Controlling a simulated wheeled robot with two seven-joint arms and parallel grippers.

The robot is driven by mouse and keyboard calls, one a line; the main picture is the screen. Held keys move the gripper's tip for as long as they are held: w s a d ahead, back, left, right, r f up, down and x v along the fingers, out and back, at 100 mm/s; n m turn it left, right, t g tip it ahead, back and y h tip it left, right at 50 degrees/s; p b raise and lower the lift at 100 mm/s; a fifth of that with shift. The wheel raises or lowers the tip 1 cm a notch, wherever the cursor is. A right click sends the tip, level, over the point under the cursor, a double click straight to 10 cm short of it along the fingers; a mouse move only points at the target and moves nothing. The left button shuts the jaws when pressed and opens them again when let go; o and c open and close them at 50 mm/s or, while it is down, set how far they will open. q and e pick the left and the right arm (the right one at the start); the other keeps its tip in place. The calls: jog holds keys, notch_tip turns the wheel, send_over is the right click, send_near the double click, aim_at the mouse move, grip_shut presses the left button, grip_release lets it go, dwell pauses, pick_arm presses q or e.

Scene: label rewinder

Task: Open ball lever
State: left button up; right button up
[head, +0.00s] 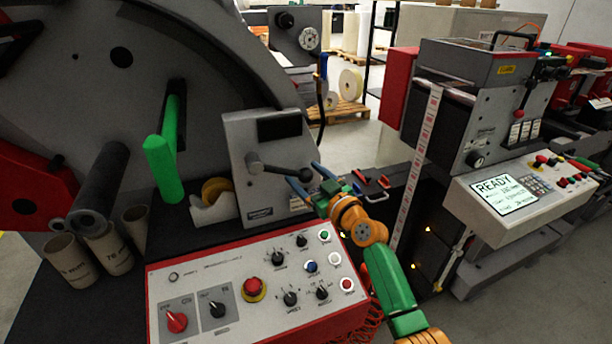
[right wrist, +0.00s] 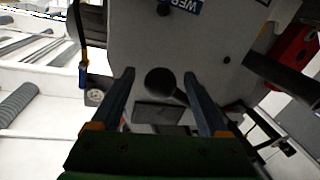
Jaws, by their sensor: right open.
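The ball lever (head: 280,169) is a dark rod with a black ball at its right end, on the front of a grey upright housing (head: 262,135). It points right and slightly down from its pivot. My right gripper (head: 304,179) is open, with its two blue-grey fingers on either side of the ball. In the right wrist view the black ball (right wrist: 160,82) shows between the fingertips of the gripper (right wrist: 158,77), with gaps on both sides. My left gripper is not in view.
A control panel (head: 230,268) with knobs and a red button lies in front of the housing. A green bar (head: 163,168), a tape dispenser (head: 214,206) and cardboard cores (head: 108,248) are at the left. A printer with a READY screen (head: 505,194) stands at the right.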

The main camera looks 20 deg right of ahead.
jog(key=shift+a, duration=0.1)
grip_shut()
jog(key=shift+w, duration=0.1)
jog(key=shift+r, duration=0.1)
